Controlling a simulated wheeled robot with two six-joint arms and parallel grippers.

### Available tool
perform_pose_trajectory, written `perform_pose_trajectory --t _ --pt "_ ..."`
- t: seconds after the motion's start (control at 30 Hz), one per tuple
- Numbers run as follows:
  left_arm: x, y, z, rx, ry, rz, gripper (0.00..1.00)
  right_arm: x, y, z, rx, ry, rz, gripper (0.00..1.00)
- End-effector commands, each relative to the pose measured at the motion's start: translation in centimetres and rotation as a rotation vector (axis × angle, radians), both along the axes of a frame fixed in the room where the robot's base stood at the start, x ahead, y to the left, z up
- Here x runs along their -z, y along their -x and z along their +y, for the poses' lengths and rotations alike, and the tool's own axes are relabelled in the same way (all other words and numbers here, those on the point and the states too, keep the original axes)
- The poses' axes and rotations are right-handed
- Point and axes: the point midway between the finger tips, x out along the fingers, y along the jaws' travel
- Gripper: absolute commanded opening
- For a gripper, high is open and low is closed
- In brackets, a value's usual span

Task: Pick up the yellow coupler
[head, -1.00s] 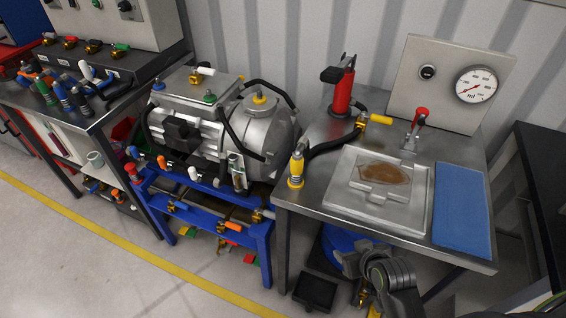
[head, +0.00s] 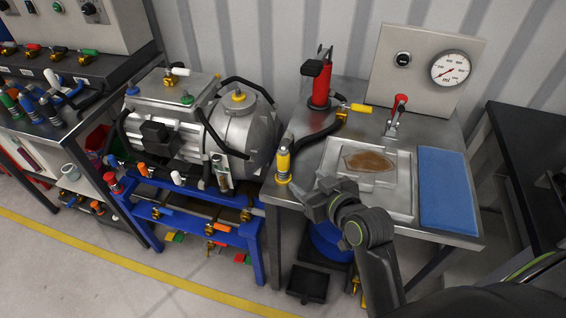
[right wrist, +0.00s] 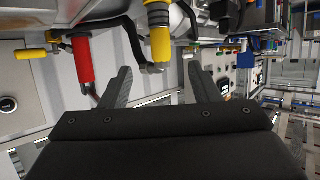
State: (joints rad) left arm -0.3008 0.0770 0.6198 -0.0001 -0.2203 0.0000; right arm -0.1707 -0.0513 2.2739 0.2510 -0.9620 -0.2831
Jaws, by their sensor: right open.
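The yellow coupler (head: 283,164) stands upright at the front left corner of the steel bench, with a grey metal upper part. My right gripper (head: 312,199) is open and empty, just right of the coupler and close to the bench's front edge. In the right wrist view the coupler (right wrist: 160,38) hangs in from the top, between the directions of the two spread fingers (right wrist: 160,72) and beyond their tips. The fingers do not appear to touch it. My left gripper is not in view.
A motor unit (head: 190,130) stands left on a blue frame.

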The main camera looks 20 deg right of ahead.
Motion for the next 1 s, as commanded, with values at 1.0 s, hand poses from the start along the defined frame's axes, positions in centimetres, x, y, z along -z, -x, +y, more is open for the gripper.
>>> perform_pose_trajectory --t 1.0 --pt "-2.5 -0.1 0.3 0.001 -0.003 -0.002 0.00 4.6 -10.8 2.2 0.000 0.001 0.004 0.56"
